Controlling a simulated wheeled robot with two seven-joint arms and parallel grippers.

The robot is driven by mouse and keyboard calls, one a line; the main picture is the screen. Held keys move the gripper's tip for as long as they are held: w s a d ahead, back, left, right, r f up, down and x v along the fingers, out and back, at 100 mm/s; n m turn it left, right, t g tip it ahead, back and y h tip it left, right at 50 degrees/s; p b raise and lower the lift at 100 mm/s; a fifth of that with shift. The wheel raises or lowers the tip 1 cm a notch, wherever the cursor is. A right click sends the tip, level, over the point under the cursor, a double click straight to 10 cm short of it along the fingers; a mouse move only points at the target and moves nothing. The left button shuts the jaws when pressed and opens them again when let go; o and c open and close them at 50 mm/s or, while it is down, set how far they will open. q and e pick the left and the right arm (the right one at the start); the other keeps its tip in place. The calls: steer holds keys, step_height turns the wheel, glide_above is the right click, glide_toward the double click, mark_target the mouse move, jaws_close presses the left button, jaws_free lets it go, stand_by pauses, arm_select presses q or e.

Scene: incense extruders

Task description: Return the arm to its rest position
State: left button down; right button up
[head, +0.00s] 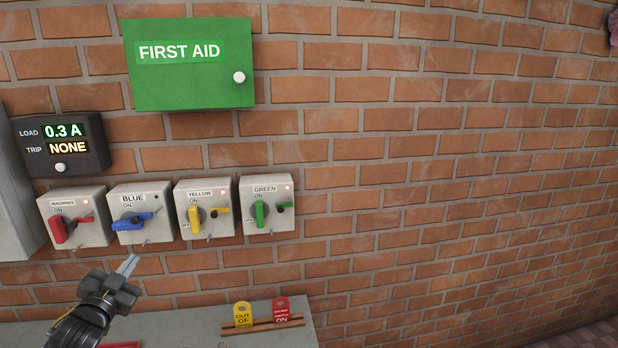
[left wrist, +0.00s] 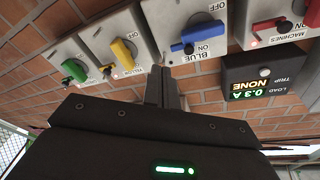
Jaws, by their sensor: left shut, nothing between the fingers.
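My left gripper (head: 128,266) is in the lower left of the head view, shut and empty, just below the blue switch box. In the left wrist view its closed fingers (left wrist: 161,86) point up toward the same box. The blue switch (head: 131,222) has its handle lying near horizontal; it also shows in the left wrist view (left wrist: 198,38). The gripper appears apart from the switch. My right gripper is not in view.
Red (head: 62,228), yellow (head: 195,217) and green (head: 260,213) switches share the brick wall, with a load display (head: 62,144) and a green first aid box (head: 189,85). Yellow (head: 243,315) and red (head: 281,309) tags stand on a grey surface (head: 190,335) below.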

arm_select(q)
steer(key=s+d+f+n+g, duration=0.1)
steer(key=s+d+f+g, duration=0.3)
steer(key=s+d+f, duration=0.45)
steer(key=s+d+f+n+g, duration=0.2)
steer(key=s+d+f+g, duration=0.3)
steer(key=f, duration=0.7)
steer(key=s+d+f+g+h, duration=0.1)
steer(key=s+d+f+g, duration=0.15)
steer(key=s, duration=0.45)
steer(key=s+d+f+g, duration=0.2)
steer(key=s+d+f, duration=0.1)
steer(key=s, duration=0.5)
steer(key=s+d+f+g+h, duration=0.1)
steer(key=s+d+f+g, duration=0.15)
steer(key=s, duration=0.45)
step_height(320, 180, down, 30)
steer(key=s+g+b, duration=0.1)
steer(key=s+b, duration=0.1)
steer(key=b, duration=0.2)
steer(key=s+a+f+g+b, duration=0.1)
steer(key=s+a+f+b, duration=0.1)
steer(key=s+f, duration=1.4)
step_height(320, 180, down, 3)
steer(key=shift+a+r+b, duration=0.1)
steer(key=shift+a+b, duration=0.3)
steer(key=shift+b, duration=0.2)
